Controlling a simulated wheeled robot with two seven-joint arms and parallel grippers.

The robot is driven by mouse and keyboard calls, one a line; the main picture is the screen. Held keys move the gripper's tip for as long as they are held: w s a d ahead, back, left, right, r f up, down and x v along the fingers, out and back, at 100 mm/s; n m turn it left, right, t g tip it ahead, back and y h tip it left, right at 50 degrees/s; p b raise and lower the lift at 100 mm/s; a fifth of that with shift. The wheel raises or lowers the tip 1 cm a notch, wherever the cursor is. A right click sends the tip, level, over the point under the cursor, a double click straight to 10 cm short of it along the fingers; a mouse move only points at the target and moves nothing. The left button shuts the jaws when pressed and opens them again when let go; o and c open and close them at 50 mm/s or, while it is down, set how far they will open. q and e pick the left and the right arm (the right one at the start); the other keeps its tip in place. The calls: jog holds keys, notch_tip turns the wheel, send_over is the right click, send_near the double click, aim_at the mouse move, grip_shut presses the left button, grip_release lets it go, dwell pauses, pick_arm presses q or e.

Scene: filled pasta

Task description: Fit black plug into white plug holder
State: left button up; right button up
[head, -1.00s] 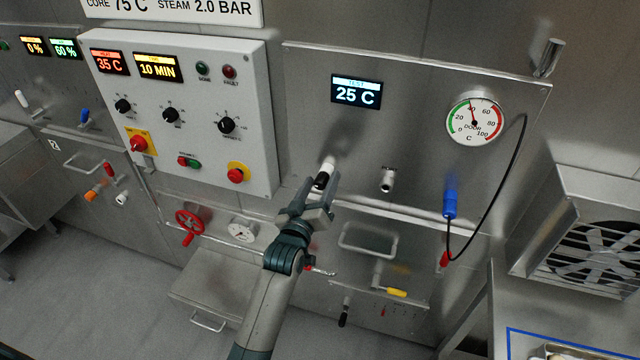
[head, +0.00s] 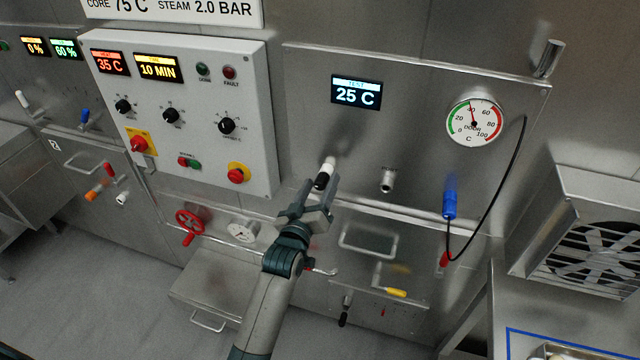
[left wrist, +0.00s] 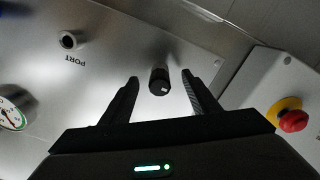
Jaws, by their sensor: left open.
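The black plug (head: 322,180) sits in the white plug holder (head: 329,163) on the steel wall panel, below the 25 C display. It points out from the panel toward my left gripper (head: 320,196). In the left wrist view the black plug (left wrist: 159,82) shows end-on between the two spread fingers, with gaps on both sides. My left gripper (left wrist: 158,84) is open and the fingers do not touch the plug. How deep the plug sits cannot be told. My right gripper is not in view.
A bare metal port (head: 387,180) sticks out right of the holder. A blue plug (head: 450,204) with a black cable hangs below the dial gauge (head: 474,118). The control box (head: 180,110) with an emergency button (head: 237,174) stands out at left.

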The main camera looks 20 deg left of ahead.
pick_arm(q)
jog(key=shift+s+r+p, duration=0.15)
jog(key=shift+s+p, duration=0.3)
jog(key=shift+s, duration=0.5)
jog(key=s+p, duration=0.2)
jog(key=s, duration=0.2)
jog(key=shift+s+a, duration=0.1)
jog(key=shift+s, duration=0.25)
jog(key=s+b, duration=0.6)
jog(key=s, duration=1.1)
jog(key=shift+s+a+b, duration=0.15)
jog(key=shift+a+b, duration=0.15)
